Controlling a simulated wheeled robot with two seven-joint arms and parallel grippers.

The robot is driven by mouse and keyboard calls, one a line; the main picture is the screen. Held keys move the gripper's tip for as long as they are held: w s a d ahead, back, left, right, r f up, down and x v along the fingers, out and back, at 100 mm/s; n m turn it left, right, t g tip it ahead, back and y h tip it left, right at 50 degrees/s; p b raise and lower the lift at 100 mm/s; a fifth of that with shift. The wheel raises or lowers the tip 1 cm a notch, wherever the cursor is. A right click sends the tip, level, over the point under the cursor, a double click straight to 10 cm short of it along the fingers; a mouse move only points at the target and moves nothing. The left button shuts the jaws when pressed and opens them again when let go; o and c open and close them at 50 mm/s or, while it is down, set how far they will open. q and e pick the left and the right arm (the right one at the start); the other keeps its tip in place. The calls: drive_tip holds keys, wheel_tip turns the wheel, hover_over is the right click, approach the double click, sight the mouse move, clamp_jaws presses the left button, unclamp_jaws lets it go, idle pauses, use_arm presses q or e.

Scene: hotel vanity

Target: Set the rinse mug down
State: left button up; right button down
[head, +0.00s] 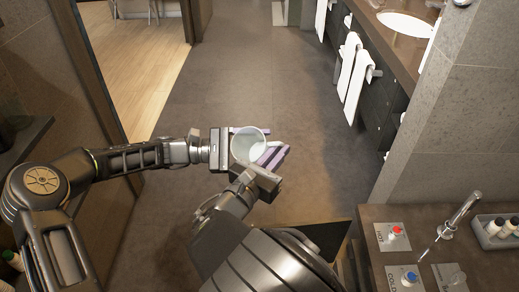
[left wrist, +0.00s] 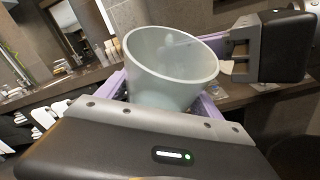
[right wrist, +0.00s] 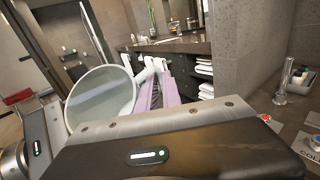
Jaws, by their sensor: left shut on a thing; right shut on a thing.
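The rinse mug (head: 249,146) is a pale, translucent cup, held in the air in front of me with its open mouth facing up. It fills the middle of the left wrist view (left wrist: 170,70) and also shows at the left of the right wrist view (right wrist: 100,98). My left gripper (head: 238,147) has its purple fingers around the mug's body. My right gripper (head: 272,157) is shut at the mug's side, with its striped purple fingers by the white handle (right wrist: 149,70). The fingers partly hide the handle, so its exact grip is unclear.
A counter (head: 385,214) at lower right bears a tap (head: 460,215), red and blue knobs and a grey tray (head: 497,232) of bottles. A stone pillar (head: 458,120) rises behind it. White towels (head: 350,70) hang beneath the far sink counter. Open floor lies below the mug.

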use_arm(q)
drive_tip(key=c, duration=0.6)
use_arm(e)
drive_tip(key=c, duration=1.4)
unclamp_jaws()
drive_tip(key=shift+c, duration=0.2)
use_arm(q)
drive_tip(key=shift+s+d, duration=0.1)
use_arm(e)
drive_tip(key=shift+a, duration=0.1)
use_arm(q)
drive_tip(key=shift+s+d+r, duration=0.1)
use_arm(e)
drive_tip(key=shift+a, duration=0.1)
use_arm(q)
drive_tip(key=shift+c, duration=0.6)
drive_tip(key=c, duration=0.4)
drive_tip(key=shift+w, duration=0.2)
use_arm(e)
drive_tip(key=v, duration=1.1)
drive_tip(key=shift+s, duration=0.45)
